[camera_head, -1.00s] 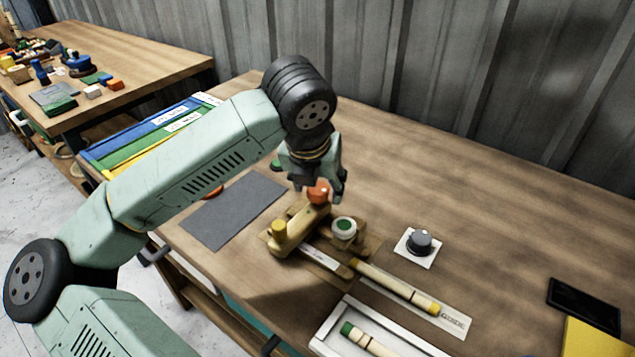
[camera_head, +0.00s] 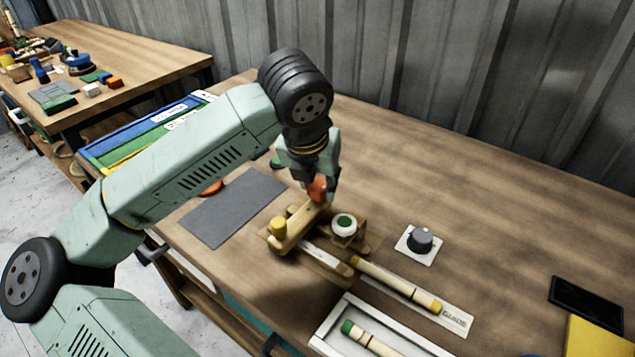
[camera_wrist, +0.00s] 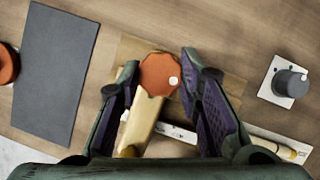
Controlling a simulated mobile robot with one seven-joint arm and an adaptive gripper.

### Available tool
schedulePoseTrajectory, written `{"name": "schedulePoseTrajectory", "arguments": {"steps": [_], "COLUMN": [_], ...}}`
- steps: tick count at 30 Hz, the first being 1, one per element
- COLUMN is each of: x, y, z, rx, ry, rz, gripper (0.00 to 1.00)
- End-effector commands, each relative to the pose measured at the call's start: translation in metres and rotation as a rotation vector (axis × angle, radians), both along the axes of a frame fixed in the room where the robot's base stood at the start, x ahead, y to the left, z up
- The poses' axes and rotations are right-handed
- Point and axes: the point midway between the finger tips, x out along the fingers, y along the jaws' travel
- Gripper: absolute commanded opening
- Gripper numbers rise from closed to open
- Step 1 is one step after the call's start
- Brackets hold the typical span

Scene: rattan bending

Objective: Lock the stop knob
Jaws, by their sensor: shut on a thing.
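The stop knob appears to be the orange-red faceted knob (camera_head: 317,188) on the end of the wooden lever of the bending jig (camera_head: 300,228). In the wrist view the knob (camera_wrist: 157,74) shows a white dot near its right edge. My gripper (camera_wrist: 160,80) points down over the jig with its fingers on either side of the knob, shut on it. In the head view my gripper (camera_head: 316,190) partly hides the knob. A yellow peg (camera_head: 278,226) stands at the lever's other end, and a green-topped white round piece (camera_head: 344,225) sits beside the lever.
A grey dial on a white plate (camera_head: 420,241) stands to the right. A grey mat (camera_head: 233,208) lies left of the jig. A rattan rod (camera_head: 398,283) extends right along a guide strip. A white tray (camera_head: 334,335) holds another rod.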

Motion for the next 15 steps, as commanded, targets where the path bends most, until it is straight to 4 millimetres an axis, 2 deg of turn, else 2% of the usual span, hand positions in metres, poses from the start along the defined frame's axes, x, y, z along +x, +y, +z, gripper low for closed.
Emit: {"name": "schedulePoseTrajectory", "arguments": {"steps": [8, 15], "x": [0.0009, 0.0018], "y": [0.0013, 0.0024], "z": [-0.0061, -0.0049], "rx": [0.001, 0.000], "ry": [0.000, 0.000], "rz": [-0.171, -0.394], "gripper": [0.04, 0.04]}}
